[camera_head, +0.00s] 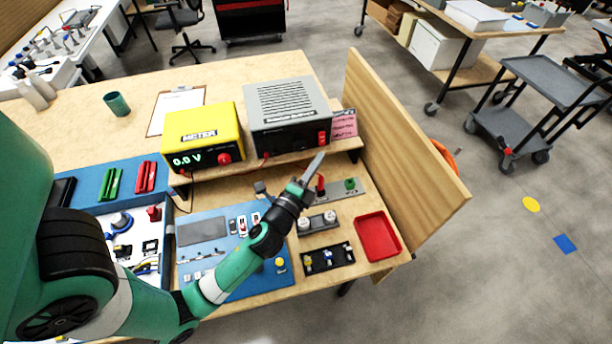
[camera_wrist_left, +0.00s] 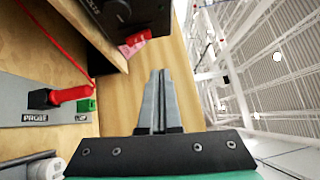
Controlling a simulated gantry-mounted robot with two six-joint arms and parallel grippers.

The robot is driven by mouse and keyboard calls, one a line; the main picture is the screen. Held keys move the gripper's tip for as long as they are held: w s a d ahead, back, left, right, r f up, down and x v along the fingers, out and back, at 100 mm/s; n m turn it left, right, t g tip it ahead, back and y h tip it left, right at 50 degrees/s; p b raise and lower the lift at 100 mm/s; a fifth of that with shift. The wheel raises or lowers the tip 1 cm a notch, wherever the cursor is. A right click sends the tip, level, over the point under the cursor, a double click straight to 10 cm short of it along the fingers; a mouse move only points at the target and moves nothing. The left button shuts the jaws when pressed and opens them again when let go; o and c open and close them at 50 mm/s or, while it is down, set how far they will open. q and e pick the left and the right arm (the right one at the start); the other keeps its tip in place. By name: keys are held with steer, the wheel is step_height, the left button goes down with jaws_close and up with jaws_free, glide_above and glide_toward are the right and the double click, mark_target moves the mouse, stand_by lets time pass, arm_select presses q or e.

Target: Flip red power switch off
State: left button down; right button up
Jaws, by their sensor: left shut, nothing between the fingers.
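The red power switch (camera_head: 322,137) is on the front of the grey power supply (camera_head: 288,105), at its lower right. My left gripper (camera_head: 319,157) is shut and empty, its fingers pointing up toward the supply, just below the switch in the picture. Whether the tips touch anything cannot be told. In the left wrist view the shut fingers (camera_wrist_left: 157,75) show in the middle, with the supply's dark front and knob (camera_wrist_left: 118,10) at the top. A small red part beside the pink card there may be the switch. The switch's position is too small to read.
The yellow meter (camera_head: 203,137) reads 0.0 V, left of the supply. A pink card (camera_head: 344,124) stands right of it, near a wooden side panel (camera_head: 400,150). Below are a red probe (camera_wrist_left: 70,95) on a grey plate and a red tray (camera_head: 377,237).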

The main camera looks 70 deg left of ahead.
arm_select(q)
steer(key=s+d+r, duration=0.1)
steer(key=s+d, duration=0.2)
steer(key=s, duration=0.2)
steer(key=shift+d, duration=0.3)
steer(key=shift+w+r, duration=0.1)
